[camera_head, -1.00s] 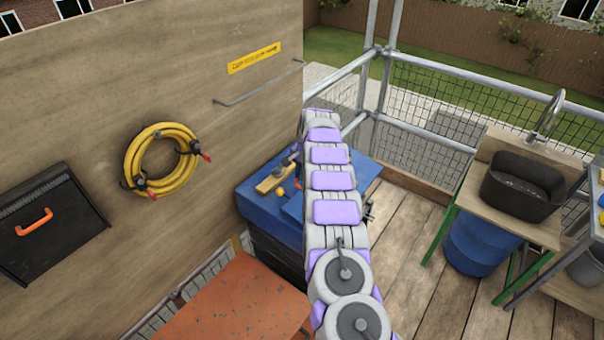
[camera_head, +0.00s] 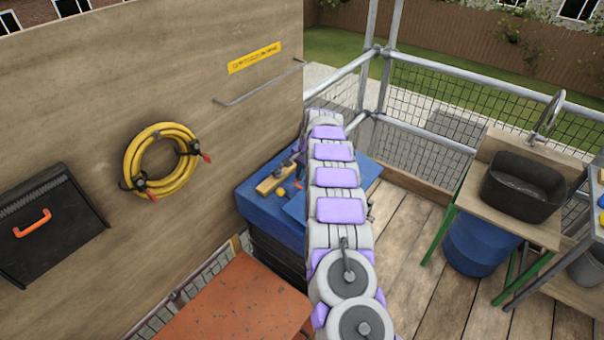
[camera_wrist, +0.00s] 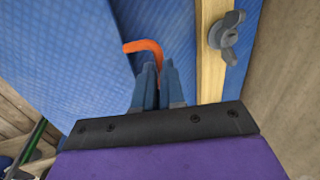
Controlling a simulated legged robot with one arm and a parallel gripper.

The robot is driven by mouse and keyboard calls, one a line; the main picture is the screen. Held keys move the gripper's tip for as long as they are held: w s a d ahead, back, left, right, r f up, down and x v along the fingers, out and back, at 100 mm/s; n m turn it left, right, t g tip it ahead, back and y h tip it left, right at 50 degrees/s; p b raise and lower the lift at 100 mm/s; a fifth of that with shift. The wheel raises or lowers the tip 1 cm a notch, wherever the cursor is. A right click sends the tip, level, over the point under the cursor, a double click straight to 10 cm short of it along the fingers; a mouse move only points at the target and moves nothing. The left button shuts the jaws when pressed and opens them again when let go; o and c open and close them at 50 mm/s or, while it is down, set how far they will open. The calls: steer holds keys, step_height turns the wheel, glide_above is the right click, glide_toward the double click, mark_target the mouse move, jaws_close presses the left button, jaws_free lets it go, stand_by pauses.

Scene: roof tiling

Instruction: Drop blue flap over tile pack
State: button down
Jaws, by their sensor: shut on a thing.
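The blue sheet covers the top and upper side of a dark pack in the head view (camera_head: 252,211). The pack's dark lower side (camera_head: 275,250) shows below it. In the wrist view blue woven sheet (camera_wrist: 65,60) fills the left and middle. An orange bent handle (camera_wrist: 143,46) lies against it. My gripper (camera_wrist: 158,72) has its fingers close together at this handle and is shut on it. Its far end passes behind the fingers. In the head view my arm hides the gripper and part of the sheet.
A wooden batten (camera_wrist: 211,55) with a grey wing nut (camera_wrist: 227,35) runs right of my fingers. A batten and small yellow ball (camera_head: 281,192) lie on the sheet. A rusty orange surface (camera_head: 235,310) is in front, a plywood wall left, mesh railing behind, and bare decking (camera_head: 415,240) right.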

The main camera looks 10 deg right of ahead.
steer(key=shift+s+a+f, duration=0.2)
steer(key=shift+s+f, duration=0.1)
steer(key=shift+s, duration=0.05)
steer(key=shift+r, duration=0.15)
steer(key=c, duration=1.6)
jaws_free()
steer(key=shift+r, duration=0.25)
steer(key=shift+c, duration=0.2)
steer(key=o, duration=0.5)
steer(key=shift+w, duration=0.2)
steer(key=shift+c, duration=0.2)
steer(key=shift+r, duration=0.2)
steer(key=shift+d, duration=0.2)
steer(key=p+v, duration=0.1)
steer(key=v, duration=1.6)
steer(key=shift+p, duration=0.35)
steer(key=shift+s+r, duration=0.1)
